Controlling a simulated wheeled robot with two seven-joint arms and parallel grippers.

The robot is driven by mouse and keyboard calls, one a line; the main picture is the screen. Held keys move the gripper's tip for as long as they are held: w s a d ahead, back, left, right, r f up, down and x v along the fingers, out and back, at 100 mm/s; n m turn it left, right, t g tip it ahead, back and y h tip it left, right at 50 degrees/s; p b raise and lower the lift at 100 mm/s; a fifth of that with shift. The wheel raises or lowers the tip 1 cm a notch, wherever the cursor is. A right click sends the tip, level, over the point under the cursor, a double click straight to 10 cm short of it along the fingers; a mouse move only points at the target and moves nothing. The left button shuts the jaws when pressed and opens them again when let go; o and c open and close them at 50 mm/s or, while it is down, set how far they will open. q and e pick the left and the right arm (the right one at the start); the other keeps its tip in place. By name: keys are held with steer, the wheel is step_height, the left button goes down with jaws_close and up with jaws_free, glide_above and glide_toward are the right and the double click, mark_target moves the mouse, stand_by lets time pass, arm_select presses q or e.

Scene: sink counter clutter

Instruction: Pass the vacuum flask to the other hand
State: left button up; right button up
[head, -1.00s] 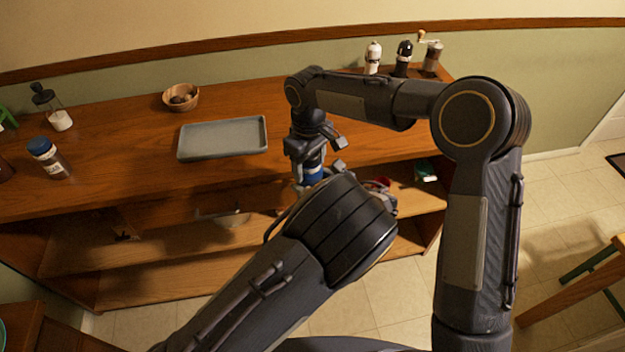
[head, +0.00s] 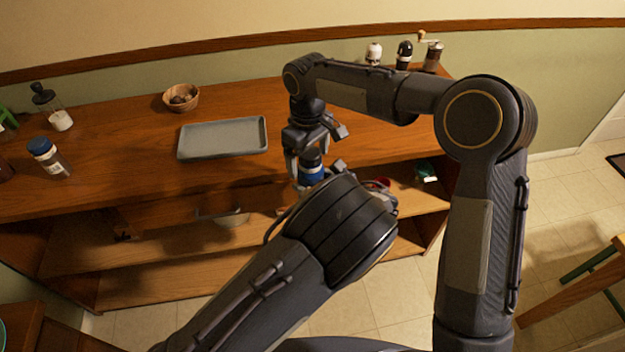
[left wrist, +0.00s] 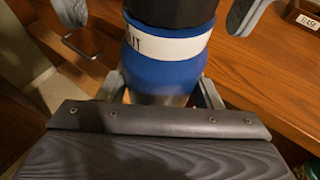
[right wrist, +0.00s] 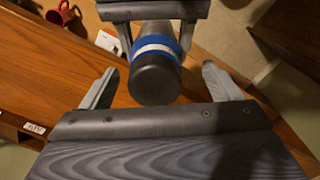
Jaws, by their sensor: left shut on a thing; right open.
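The vacuum flask (head: 312,174) has a blue body, a white band and a dark cap. My left gripper (left wrist: 161,88) is shut on its lower body, as the left wrist view shows; in the head view my left wrist hides most of this grip. My right gripper (head: 314,146) is open just above the flask, with its fingers on either side of the cap end. In the right wrist view, the flask's dark cap (right wrist: 155,80) points toward the palm between the spread fingers, with visible gaps on both sides.
The wooden counter (head: 120,165) holds a grey tray (head: 222,139), a wooden bowl (head: 181,98) and a blue-lidded jar (head: 48,158). Mills (head: 404,55) stand at its back right. A red mug (right wrist: 62,14) shows in the right wrist view. Lower shelves lie beneath the counter's front edge.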

step_height(320, 180, up, 8)
steer(key=shift+r, duration=0.1)
steer(key=shift+d+r, duration=0.15)
steer(key=shift+r, duration=0.5)
steer(key=s+d+r+m+t+y, duration=0.1)
steer(key=s+d+r+m+t, duration=0.1)
steer(key=s+d, duration=0.55)
steer(key=s+d+r+m+t+y, duration=0.1)
steer(key=s+d+r+m+t, duration=0.1)
steer(key=s+d, duration=0.55)
steer(key=s+d+f+m+y, duration=0.1)
steer(key=s+f+m, duration=0.2)
steer(key=s, duration=0.4)
steer(key=s+d+f+m+t, duration=0.1)
steer(key=s+f+m, duration=0.2)
steer(key=s+f, duration=0.2)
steer(key=shift+s+d+m+t+y, duration=0.3)
steer(key=shift+s+d+y, duration=0.1)
steer(key=shift+s, duration=0.8)
